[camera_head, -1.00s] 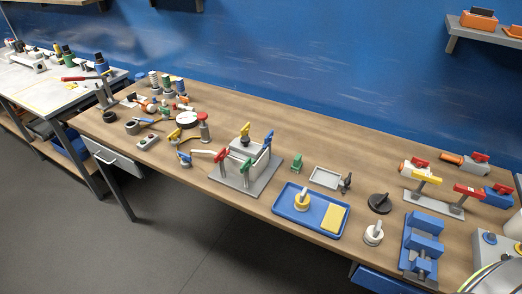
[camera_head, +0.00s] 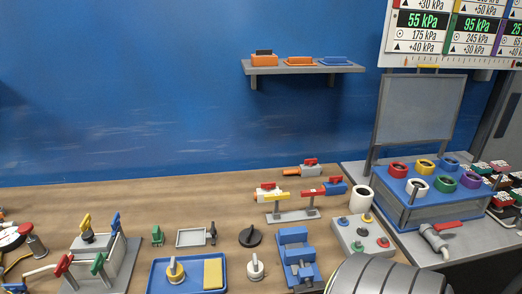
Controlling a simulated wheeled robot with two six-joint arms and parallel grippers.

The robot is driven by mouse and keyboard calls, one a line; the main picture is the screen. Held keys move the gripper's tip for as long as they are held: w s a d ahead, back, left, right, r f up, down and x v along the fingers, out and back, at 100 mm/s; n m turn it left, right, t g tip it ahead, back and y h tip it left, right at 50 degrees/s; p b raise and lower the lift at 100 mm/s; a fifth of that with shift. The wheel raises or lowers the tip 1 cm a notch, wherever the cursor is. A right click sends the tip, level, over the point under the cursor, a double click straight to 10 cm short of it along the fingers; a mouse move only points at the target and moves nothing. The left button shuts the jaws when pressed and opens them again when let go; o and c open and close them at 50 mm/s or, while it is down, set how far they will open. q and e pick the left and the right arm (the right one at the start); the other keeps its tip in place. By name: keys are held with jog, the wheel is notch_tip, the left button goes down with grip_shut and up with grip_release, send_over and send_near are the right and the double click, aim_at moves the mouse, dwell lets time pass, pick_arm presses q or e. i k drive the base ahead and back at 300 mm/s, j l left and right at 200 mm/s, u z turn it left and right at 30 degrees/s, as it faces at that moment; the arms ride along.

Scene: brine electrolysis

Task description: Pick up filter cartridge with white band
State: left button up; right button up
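I cannot make out a filter cartridge with a white band for certain. On the right side table a blue rack (camera_head: 447,213) carries several upright round pieces with coloured rings. One of them, at its front left, has a white ring (camera_head: 417,187); I cannot tell whether it is a cartridge or an empty socket. A plain white cylinder (camera_head: 361,198) stands on the wooden bench near that table.
The wooden bench (camera_head: 120,205) holds a blue tray (camera_head: 215,262), a blue vise (camera_head: 296,250), a button box (camera_head: 362,238) and valves on a stand (camera_head: 293,215). A wall shelf (camera_head: 300,68) and gauge board (camera_head: 450,35) are above.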

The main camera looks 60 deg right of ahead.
aim_at(256, 266)
jog(key=k+z, duration=0.15)
jog(key=z, duration=1.4)
